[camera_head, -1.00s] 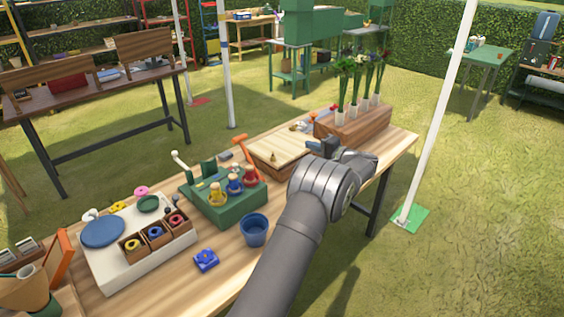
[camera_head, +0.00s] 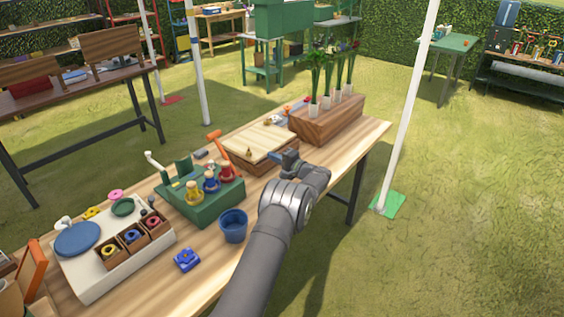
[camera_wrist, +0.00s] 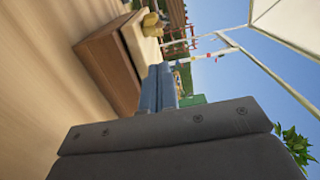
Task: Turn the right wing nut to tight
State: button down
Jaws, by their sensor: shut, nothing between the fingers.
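The wooden press with a pale top board (camera_head: 262,136) lies on the workbench beyond my gripper. A small brass wing nut (camera_head: 248,153) stands up at its near left edge. Another small brass piece (camera_head: 267,121) shows at its far edge; it is too small to tell how it is turned. In the wrist view a yellowish wing nut (camera_wrist: 151,22) stands on the board. My gripper (camera_head: 273,156) is at the press's near right side, its blue fingers (camera_wrist: 158,88) together and empty. They look apart from the wing nut. I cannot tell how tight either nut is.
A wooden block with flowers in tubes (camera_head: 327,119) stands right of the press. A blue pot (camera_head: 233,226) stands near my arm.

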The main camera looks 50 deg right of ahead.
aim_at(249, 155)
jog(key=w, duration=0.1)
jog(key=w+a, duration=0.1)
jog(key=w, duration=0.1)
jog(key=w+a, duration=0.1)
jog(key=shift+w, duration=0.25)
jog(key=shift+w+a, duration=0.2)
jog(key=shift+w, duration=0.05)
jog(key=shift+w+a, duration=0.25)
jog(key=shift+a, duration=0.05)
jog(key=shift+a+m+g+h, duration=0.2)
jog(key=shift+m+h, duration=0.6)
jog(key=shift+h, duration=0.45)
jog(key=shift+a+m+g+h, duration=0.15)
jog(key=shift+m+h, duration=0.65)
jog(key=shift+h, duration=0.45)
jog(key=shift+a, duration=0.3)
jog(key=shift+w+a, duration=0.3)
jog(key=shift+a, duration=0.35)
jog(key=shift+w+a, duration=0.45)
jog(key=shift+a, duration=0.15)
jog(key=shift+w+a, duration=0.45)
jog(key=shift+w, duration=0.2)
jog(key=shift+w+a, duration=0.15)
jog(key=shift+w, duration=0.4)
